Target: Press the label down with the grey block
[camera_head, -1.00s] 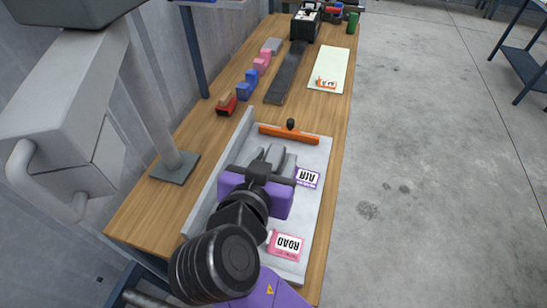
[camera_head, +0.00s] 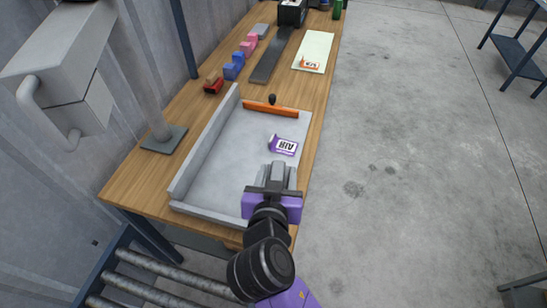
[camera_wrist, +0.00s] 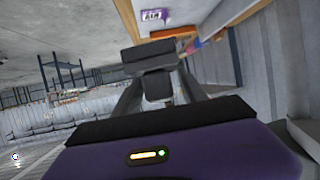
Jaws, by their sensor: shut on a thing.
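My gripper (camera_head: 279,170) is shut on a grey block (camera_wrist: 148,53), which shows beyond the fingertips in the wrist view. The gripper is above the near right part of the grey tray (camera_head: 213,157). A white and purple label reading AIR (camera_head: 285,146) lies in the tray, just beyond the gripper; its left end looks raised. The label also shows at the top of the wrist view (camera_wrist: 154,15). The pink ROAD label is not visible; my gripper and arm cover that part of the tray. I cannot tell whether the held block touches anything.
An orange bar with a black knob (camera_head: 271,108) lies across the tray's far end. Beyond are a red stamp-like piece (camera_head: 213,86), blue blocks (camera_head: 233,71), pink blocks, another grey piece (camera_head: 263,31), a dark strip (camera_head: 270,62) and a pale board (camera_head: 313,51). A lamp-like post stands left.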

